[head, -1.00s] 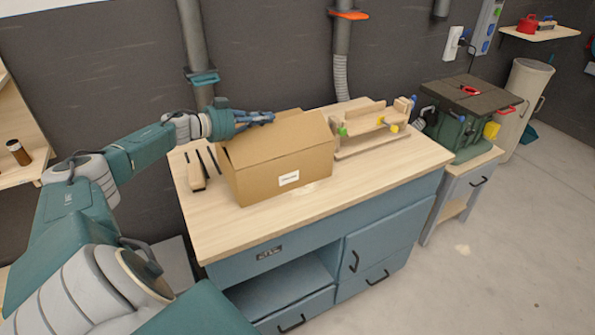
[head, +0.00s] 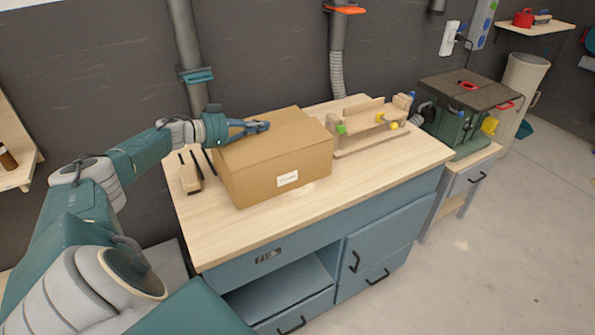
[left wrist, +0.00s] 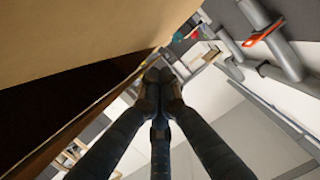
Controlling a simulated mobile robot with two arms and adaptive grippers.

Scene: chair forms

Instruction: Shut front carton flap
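The brown cardboard carton (head: 265,178) stands on the workbench, with a white label on its near side. In the head view its top looks nearly flat. I cannot tell the flaps apart clearly there. My left gripper (head: 262,127) is at the carton's far left top edge, fingers over the top. In the left wrist view its fingertips (left wrist: 158,76) are together with nothing seen between them. A cardboard panel (left wrist: 80,30) fills the upper left there, with a dark gap below it. Whether the fingers touch the cardboard is unclear. My right gripper is not in view.
A green machine (head: 455,130) stands further right.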

